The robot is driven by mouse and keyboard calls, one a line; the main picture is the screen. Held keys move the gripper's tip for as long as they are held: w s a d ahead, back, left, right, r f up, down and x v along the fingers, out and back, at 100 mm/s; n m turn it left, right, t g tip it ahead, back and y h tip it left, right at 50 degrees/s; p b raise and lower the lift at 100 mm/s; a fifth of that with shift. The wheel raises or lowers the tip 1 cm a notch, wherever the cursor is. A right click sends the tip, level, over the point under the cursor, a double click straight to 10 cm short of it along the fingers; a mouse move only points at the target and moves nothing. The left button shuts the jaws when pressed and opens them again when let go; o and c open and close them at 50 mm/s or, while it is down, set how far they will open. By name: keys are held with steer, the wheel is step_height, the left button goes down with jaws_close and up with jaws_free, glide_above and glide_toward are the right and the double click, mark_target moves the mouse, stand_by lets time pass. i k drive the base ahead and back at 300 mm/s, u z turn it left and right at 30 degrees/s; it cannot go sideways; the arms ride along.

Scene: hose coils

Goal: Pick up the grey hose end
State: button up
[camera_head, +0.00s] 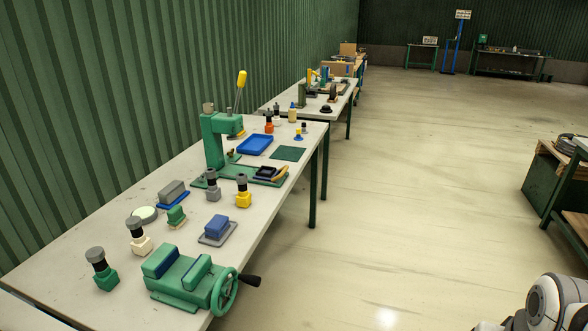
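I cannot make out a grey hose end in the head view. A dark grey rounded thing (567,144), possibly a hose coil, lies on the bench (553,152) at the right edge. It is cut off by the frame and too small to tell more. Part of my own white and grey arm shows in the bottom right corner. My gripper's fingers are not in view.
A long pale workbench (62,262) along the green wall holds a green vise (180,290), a green lever press (215,140), a blue tray (255,145) and several small tools. More benches stand behind it. The floor (410,190) in the middle is clear.

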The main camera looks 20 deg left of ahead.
mark_target(213, 192)
steer(key=z, duration=0.05)
steer(key=i, duration=2.8)
steer(key=u, duration=3.35)
steer(key=i, duration=1)
steer(key=z, duration=0.1)
